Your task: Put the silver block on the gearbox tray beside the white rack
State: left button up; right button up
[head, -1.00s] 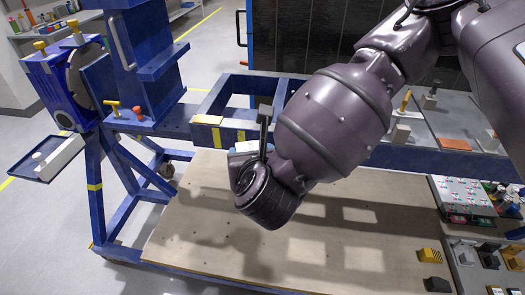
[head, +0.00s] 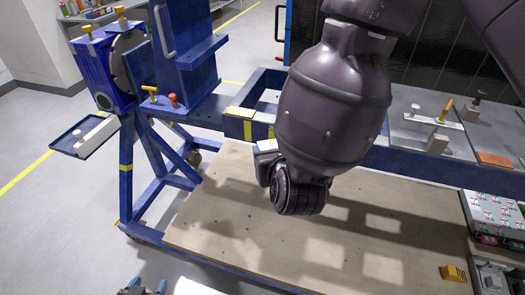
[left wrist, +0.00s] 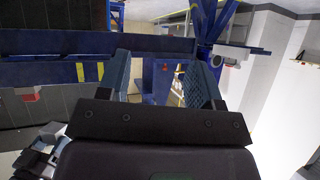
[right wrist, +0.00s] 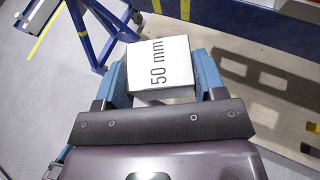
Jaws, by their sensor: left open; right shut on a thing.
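The silver block (right wrist: 160,68), a pale cube marked "50 mm", is between the blue fingers of my right gripper (right wrist: 160,85), which is shut on it. In the head view a pale part of the block (head: 266,146) shows beside my right wrist; the arm hides most of that gripper. The dark blue gearbox tray (head: 67,145) juts out at left, below the gearbox. The long white rack (head: 101,131) lies along its right side, with a small round pale item beside it. My left gripper (head: 141,289) is open and empty at the bottom edge, well apart from the tray.
The blue gearbox (head: 92,72) and upright plate (head: 195,75) stand on the blue frame, right of and above the tray. A yellow-handled pin (head: 150,92) and red knob (head: 173,100) stick up there. A wide beige board (head: 260,235) lies below. Floor at left is clear.

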pick_arm(q)
jog(key=o, duration=0.7)
jog(key=shift+m+t, duration=0.3)
jog(key=shift+t, duration=0.3)
jog(key=w+r, duration=0.1)
jog(key=w, duration=0.1)
jog(key=w+r, duration=0.1)
jog(key=w, duration=0.1)
jog(key=w+r, duration=0.1)
jog(key=w, duration=0.1)
jog(key=shift+d+r, duration=0.3)
jog(key=shift+d, duration=0.05)
jog(key=shift+c, duration=0.2)
jog(key=w+d+r+t+h, duration=0.1)
jog(key=w+d+r+h, duration=0.3)
jog(key=w+r, duration=0.65)
jog(key=w+d+r+h, duration=0.4)
jog(key=w+r, duration=0.5)
jog(key=r, duration=0.2)
jog(key=s+d+r+n+g+h, duration=0.1)
jog(key=d+r+n+g+h, duration=0.1)
jog(key=d+r+g+h, duration=0.3)
jog(key=s+d+n+g+h, duration=0.1)
jog(key=s+d+n+g, duration=0.15)
jog(key=s+g, duration=0.4)
jog(key=x, duration=1.2)
jog(key=shift+d+f, duration=0.1)
jog(key=shift+d, duration=0.1)
